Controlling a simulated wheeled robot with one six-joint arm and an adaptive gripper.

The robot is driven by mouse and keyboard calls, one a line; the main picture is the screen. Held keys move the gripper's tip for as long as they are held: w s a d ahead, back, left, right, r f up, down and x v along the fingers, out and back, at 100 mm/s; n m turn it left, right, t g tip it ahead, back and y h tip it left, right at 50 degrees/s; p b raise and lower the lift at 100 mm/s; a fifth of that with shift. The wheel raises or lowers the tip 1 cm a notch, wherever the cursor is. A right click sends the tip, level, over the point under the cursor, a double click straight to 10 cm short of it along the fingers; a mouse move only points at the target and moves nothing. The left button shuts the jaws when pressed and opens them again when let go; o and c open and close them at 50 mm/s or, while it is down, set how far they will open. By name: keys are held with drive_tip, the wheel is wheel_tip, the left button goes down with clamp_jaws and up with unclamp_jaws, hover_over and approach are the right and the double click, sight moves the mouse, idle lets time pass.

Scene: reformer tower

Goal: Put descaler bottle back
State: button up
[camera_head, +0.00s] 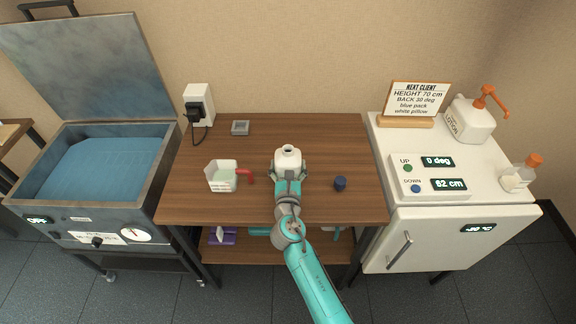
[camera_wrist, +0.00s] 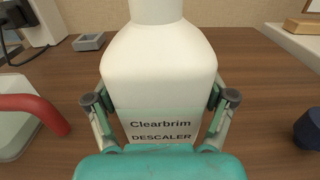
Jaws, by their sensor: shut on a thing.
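The descaler bottle (camera_head: 288,161) is white with an open neck and stands upright over the middle of the wooden table. Its label reads "Clearbrim DESCALER" in the wrist view (camera_wrist: 160,75). My gripper (camera_head: 288,174) is shut on the bottle's body, with one finger on each side; it also shows in the wrist view (camera_wrist: 160,98). A dark blue cap (camera_head: 340,183) sits on the table to the right of the bottle, and its edge shows in the wrist view (camera_wrist: 308,130). I cannot tell whether the bottle's base touches the table.
A measuring jug (camera_head: 221,177) with a red handle stands left of the bottle. A small grey tray (camera_head: 240,128) lies behind it, near a wall socket box (camera_head: 199,104). A blue-filled tank (camera_head: 100,170) is at left; a white cabinet (camera_head: 440,225) is at right. The table's back right is clear.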

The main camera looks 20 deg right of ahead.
drive_tip(key=o, duration=1.7)
drive_tip(key=shift+f, duration=0.1)
drive_tip(key=shift+s, duration=0.15)
drive_tip(key=v, duration=1.1)
drive_tip(key=shift+s+a+r, duration=0.15)
drive_tip(key=shift+s+r, duration=0.1)
drive_tip(key=shift+s, duration=0.05)
